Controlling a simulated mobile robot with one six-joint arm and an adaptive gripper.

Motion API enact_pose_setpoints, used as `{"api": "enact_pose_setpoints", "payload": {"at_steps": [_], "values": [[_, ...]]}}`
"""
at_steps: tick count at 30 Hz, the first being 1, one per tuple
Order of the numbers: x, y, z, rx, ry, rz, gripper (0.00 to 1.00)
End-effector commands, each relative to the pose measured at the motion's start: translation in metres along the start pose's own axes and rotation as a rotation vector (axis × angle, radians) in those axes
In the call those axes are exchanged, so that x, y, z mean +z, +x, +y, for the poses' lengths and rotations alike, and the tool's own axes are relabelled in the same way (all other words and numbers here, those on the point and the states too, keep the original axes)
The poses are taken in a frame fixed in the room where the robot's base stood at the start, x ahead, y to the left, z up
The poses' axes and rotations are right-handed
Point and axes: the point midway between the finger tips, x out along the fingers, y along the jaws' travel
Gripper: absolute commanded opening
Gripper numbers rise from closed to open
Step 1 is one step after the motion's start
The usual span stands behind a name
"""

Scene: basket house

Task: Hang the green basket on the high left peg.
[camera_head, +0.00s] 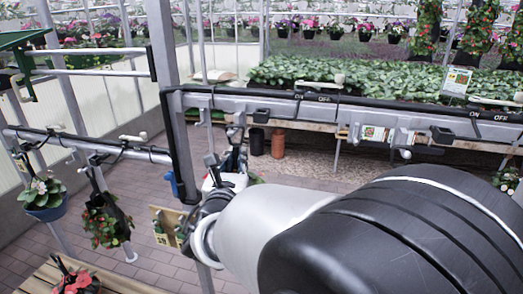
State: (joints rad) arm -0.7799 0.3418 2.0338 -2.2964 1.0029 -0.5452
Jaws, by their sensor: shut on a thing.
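My arm reaches in from the lower right. My gripper (222,172) is at its far end, left of the middle, in front of the black rail. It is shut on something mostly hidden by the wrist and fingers. A little green shows just right of the fingers, but I cannot tell if it is the green basket. No green basket shows clearly elsewhere. A pale peg (212,77) stands at the left part of the high black rail (270,94). Another pale peg (335,82) stands farther right on it.
A lower grey rail (85,143) at left carries a blue pot (46,212) and a dark hanging planter (108,220). A grey upright post (168,100) stands left of my gripper. A wooden table edge (30,278) is at lower left. Brick floor lies open between.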

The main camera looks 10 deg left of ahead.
Motion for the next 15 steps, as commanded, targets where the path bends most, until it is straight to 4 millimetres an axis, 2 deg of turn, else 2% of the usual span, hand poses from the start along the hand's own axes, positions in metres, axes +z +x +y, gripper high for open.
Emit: {"api": "enact_pose_setpoints", "payload": {"at_steps": [13,14,15], "values": [[0.0046,0.0005,0.0000,-0.001,0.003,-0.010,0.00],[0.0045,0.0004,0.0000,-0.001,0.003,-0.010,0.13],[0.0045,0.0004,0.0000,-0.001,0.003,-0.010,0.16]]}}
